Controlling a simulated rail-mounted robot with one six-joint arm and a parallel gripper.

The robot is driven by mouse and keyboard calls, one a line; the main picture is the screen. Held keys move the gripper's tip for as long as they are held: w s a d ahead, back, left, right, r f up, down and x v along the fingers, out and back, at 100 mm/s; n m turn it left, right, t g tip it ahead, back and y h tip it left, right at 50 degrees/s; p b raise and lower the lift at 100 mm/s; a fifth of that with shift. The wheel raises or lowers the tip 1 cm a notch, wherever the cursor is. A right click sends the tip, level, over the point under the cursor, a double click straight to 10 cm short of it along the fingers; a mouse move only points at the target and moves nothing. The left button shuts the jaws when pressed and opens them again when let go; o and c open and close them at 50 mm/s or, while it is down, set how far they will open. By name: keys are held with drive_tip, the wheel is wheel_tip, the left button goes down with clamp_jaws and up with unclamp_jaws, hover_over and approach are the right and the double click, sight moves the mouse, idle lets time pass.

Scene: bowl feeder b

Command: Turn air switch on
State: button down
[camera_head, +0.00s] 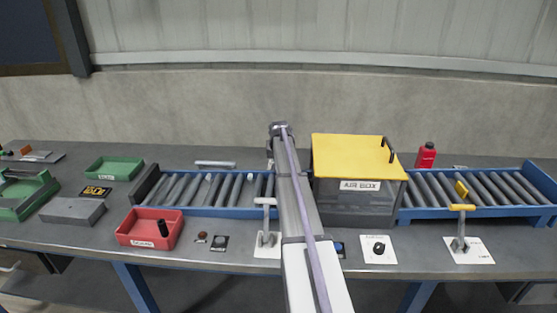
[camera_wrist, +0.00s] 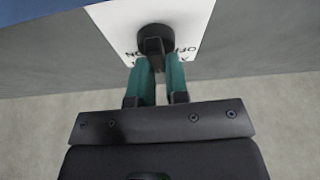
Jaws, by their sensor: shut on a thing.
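In the wrist view, a round black switch knob (camera_wrist: 153,38) with a raised grip sits on a white plate (camera_wrist: 195,20). Upside-down lettering on the plate looks like ON at the left and OFF at the right, partly covered. The green fingers of my gripper (camera_wrist: 160,64) are shut on the knob's grip, which lies roughly toward the picture's bottom, between the two labels. The exact knob angle is hard to tell.
The head view shows a grey workbench with a yellow-lidded AIR BOX (camera_head: 358,155), roller conveyors (camera_head: 480,186), a red tray (camera_head: 129,238), a green tray (camera_head: 102,174) and a yellow-handled lever (camera_head: 460,208). Another knob (camera_head: 379,248) on a white plate stands clear of my arm.

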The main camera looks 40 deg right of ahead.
drive_tip(key=m, duration=0.2)
drive_tip(key=m+g+h, duration=0.1)
drive_tip(key=m, duration=0.2)
drive_tip(key=shift+d+m+g, duration=0.1)
drive_tip(key=shift+m+g, duration=0.2)
drive_tip(key=shift+s+m+g+h, duration=0.15)
drive_tip(key=shift+m+g, duration=0.3)
drive_tip(key=shift+m, duration=0.65)
drive_tip(key=shift+s+m+g+h, duration=0.15)
drive_tip(key=shift+m+g, duration=0.3)
drive_tip(key=shift+m, duration=0.65)
drive_tip(key=c, duration=1.1)
unclamp_jaws()
drive_tip(key=shift+f, duration=0.1)
drive_tip(key=p+v, duration=1)
drive_tip(key=shift+w+r, duration=0.1)
drive_tip(key=shift+r, duration=0.25)
